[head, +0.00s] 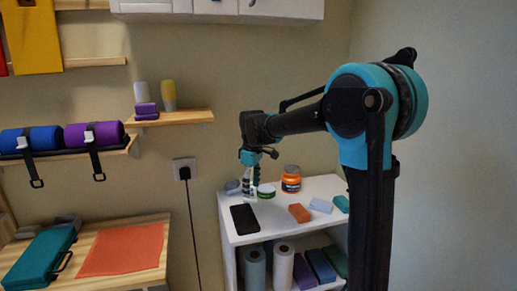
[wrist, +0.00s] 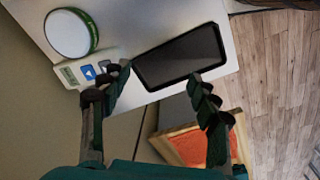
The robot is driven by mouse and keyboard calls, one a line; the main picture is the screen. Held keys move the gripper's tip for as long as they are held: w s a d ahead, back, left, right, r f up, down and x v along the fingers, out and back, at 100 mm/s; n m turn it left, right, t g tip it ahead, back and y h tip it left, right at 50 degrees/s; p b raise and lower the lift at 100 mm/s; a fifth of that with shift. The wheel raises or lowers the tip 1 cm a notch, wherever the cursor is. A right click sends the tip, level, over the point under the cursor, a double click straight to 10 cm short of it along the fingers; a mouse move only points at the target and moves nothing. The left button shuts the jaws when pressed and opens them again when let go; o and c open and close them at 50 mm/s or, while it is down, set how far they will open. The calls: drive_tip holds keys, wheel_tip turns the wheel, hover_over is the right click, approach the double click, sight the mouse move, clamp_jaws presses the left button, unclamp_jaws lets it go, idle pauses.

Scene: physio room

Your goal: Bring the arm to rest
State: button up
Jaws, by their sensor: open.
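My arm reaches out over the white shelf unit (head: 270,234), and my gripper (head: 250,190) points down above its top at the back left. In the wrist view my gripper (wrist: 158,82) has its two dark fingers spread apart with nothing between them. A black phone-like slab (head: 243,219) lies flat on the shelf top. In the wrist view the slab (wrist: 180,57) lies beyond the fingertips. A green-and-white tub (head: 266,191) stands beside the gripper. The tub's white lid (wrist: 68,33) shows at upper left in the wrist view.
An orange jar (head: 291,179), an orange block (head: 299,213) and a pale blue block (head: 321,205) are on the shelf top. A wooden table (head: 122,236) with an orange cloth stands at left.

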drive_tip(key=s+d+f+m, duration=0.1)
drive_tip(key=s+d, duration=0.1)
drive_tip(key=d, duration=0.1)
drive_tip(key=s+d+f+m, duration=0.1)
drive_tip(key=s+d+f, duration=0.1)
drive_tip(key=d, duration=0.1)
drive_tip(key=s+d+f+m+t, duration=0.1)
drive_tip(key=s+d+m, duration=0.1)
drive_tip(key=d, duration=0.1)
drive_tip(key=shift+f, duration=0.15)
drive_tip(key=s+d+f+m+t, duration=0.1)
drive_tip(key=s+d+f+m, duration=0.3)
drive_tip(key=s, duration=0.5)
drive_tip(key=s+d+f+m+t, duration=0.1)
drive_tip(key=s+d+f+m, duration=0.4)
drive_tip(key=s+d+f, duration=0.3)
drive_tip(key=shift+s+d+f+t, duration=0.2)
drive_tip(key=shift+s+d+t, duration=0.1)
drive_tip(key=shift+s, duration=0.75)
drive_tip(key=shift+o, duration=0.6)
